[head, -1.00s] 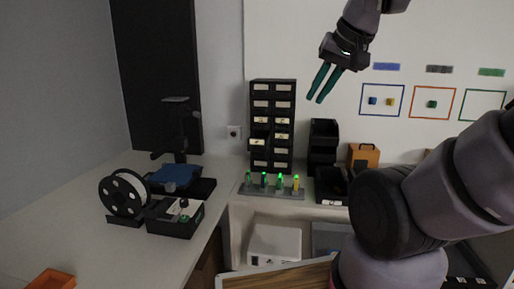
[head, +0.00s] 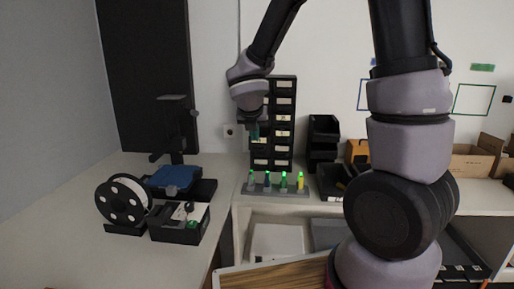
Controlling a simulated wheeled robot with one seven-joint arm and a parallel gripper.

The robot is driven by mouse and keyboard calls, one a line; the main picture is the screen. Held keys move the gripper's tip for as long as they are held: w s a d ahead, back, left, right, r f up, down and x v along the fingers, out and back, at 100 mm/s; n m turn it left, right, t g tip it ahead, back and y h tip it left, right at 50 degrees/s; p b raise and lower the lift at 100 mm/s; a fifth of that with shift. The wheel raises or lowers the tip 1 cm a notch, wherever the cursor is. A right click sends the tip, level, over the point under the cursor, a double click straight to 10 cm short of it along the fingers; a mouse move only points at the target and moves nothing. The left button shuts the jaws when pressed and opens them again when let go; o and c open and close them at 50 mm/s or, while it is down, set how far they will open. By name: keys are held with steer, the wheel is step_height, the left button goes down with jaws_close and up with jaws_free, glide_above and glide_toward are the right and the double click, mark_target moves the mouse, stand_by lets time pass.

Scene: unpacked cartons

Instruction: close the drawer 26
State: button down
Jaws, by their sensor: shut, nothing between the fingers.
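The black drawer cabinet (head: 284,122) stands upright at the back of the counter against the wall, with two columns of small labelled drawers. The label numbers are too small to read, so I cannot tell which drawer is 26. My gripper (head: 254,134) points down in front of the cabinet's left column, its teal fingers together and empty. It and my wrist cover most of that column, including the lower-middle drawer that stuck out in the earlier head view. I cannot tell whether the fingers touch the cabinet.
A rack with several green-lit holders (head: 278,191) stands in front of the cabinet. Black stacked bins (head: 323,135) are to its right. A filament spool (head: 124,201), a black tray (head: 179,224) and a blue-bedded printer (head: 174,178) are on the left counter.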

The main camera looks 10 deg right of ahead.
mark_target(260, 138)
steer(key=w+r+x, duration=0.1)
steer(key=w+x, duration=0.1)
steer(key=x, duration=1)
steer(key=shift+w+d, duration=0.15)
steer(key=shift+d, duration=0.3)
steer(key=w+d, duration=0.1)
steer(key=w, duration=0.2)
steer(key=w+d, duration=0.1)
steer(key=w, duration=0.2)
steer(key=w+d, duration=0.1)
steer(key=w, duration=0.2)
steer(key=shift+w, duration=0.1)
steer(key=shift+w+r, duration=0.1)
steer(key=shift+r, duration=0.05)
steer(key=shift+d, duration=0.1)
